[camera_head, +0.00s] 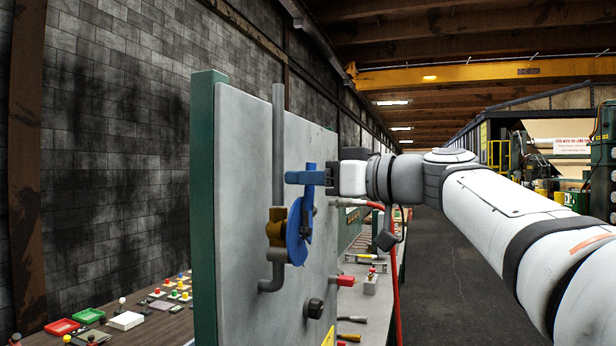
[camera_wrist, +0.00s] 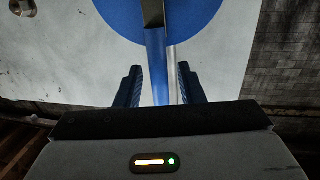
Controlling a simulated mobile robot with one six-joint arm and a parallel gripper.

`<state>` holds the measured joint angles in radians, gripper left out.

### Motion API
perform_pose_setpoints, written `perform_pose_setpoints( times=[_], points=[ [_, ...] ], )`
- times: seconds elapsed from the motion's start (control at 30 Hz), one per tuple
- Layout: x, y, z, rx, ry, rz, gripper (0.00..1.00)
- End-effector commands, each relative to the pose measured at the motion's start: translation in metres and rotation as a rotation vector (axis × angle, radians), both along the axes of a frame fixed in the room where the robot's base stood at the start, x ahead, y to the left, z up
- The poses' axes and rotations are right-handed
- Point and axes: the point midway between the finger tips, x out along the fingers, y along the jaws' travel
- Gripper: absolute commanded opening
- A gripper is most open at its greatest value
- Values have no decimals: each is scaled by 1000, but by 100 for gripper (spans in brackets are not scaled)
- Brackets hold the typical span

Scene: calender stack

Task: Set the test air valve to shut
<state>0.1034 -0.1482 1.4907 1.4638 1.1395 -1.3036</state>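The test air valve is a blue disc (camera_head: 295,232) with a blue lever (camera_head: 308,200) on a brass-coloured body (camera_head: 275,227), set in a grey pipe on an upright grey panel. The lever points up in the head view. My gripper (camera_head: 292,177) reaches in from the right, level with the lever's upper end. In the wrist view its two dark fingers (camera_wrist: 158,75) stand on either side of the lever (camera_wrist: 156,62), with a narrow gap beside it. The fingers look open around the lever, not closed on it. In the head view they partly cover the lever's upper part.
The grey panel (camera_head: 235,180) has a green edge and carries a black knob (camera_head: 314,308) below the valve. A red hose (camera_head: 396,280) hangs to the right. A bench with buttons and trays (camera_head: 88,316) lies at the left. Open floor (camera_head: 460,270) lies right.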

Motion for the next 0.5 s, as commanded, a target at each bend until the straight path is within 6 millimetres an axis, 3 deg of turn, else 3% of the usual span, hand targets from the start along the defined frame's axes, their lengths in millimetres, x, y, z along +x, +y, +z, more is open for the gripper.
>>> perform_pose_setpoints(
  times=[0.43, 0.5],
  points=[
    [0, 0, 0, 0, 0, 1, 0],
    [0, 0, 0, 0, 0, 1, 0]
  ],
)
